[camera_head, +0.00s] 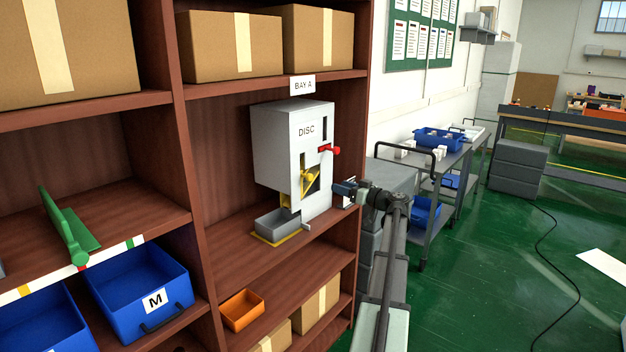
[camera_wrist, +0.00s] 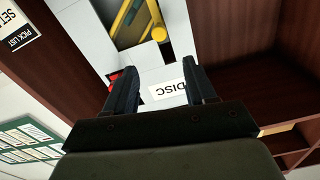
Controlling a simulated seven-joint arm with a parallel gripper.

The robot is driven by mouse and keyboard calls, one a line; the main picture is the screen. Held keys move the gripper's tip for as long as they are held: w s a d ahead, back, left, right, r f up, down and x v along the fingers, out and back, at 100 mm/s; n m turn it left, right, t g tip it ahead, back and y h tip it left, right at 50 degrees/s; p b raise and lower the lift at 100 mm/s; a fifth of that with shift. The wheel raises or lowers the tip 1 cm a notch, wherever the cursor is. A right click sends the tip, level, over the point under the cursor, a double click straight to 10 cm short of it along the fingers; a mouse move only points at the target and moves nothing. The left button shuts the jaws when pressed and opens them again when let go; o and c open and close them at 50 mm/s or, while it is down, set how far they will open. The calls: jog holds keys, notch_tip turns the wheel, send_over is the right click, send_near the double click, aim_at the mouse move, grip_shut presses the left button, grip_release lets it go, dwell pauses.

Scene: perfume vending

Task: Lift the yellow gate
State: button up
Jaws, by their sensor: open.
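The white dispenser marked DISC (camera_head: 278,153) stands on a shelf under a BAY A sign. The yellow gate (camera_head: 311,182), with a round yellow knob, sits in an opening low on its front. In the wrist view the gate (camera_wrist: 132,20) and knob (camera_wrist: 159,34) show at the top, beyond my fingertips. My gripper (camera_head: 341,188) is just right of the dispenser front, about level with the gate. In the wrist view my gripper (camera_wrist: 161,70) is open and empty, its fingers apart over the dispenser face. It does not touch the knob in that view.
A red lever (camera_head: 329,149) sticks out above the gate; it also shows beside a finger in the wrist view (camera_wrist: 114,77). A grey tray (camera_head: 277,222) lies below the gate. Wooden shelf walls (camera_head: 376,60) flank the bay. An orange bin (camera_head: 242,310) sits below.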

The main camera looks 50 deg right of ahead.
aim_at(311, 177)
jog(key=shift+n, duration=0.9)
jog(key=w, duration=1.4)
jog(key=shift+s, duration=0.1)
jog(key=shift+c, duration=0.2)
grip_shut()
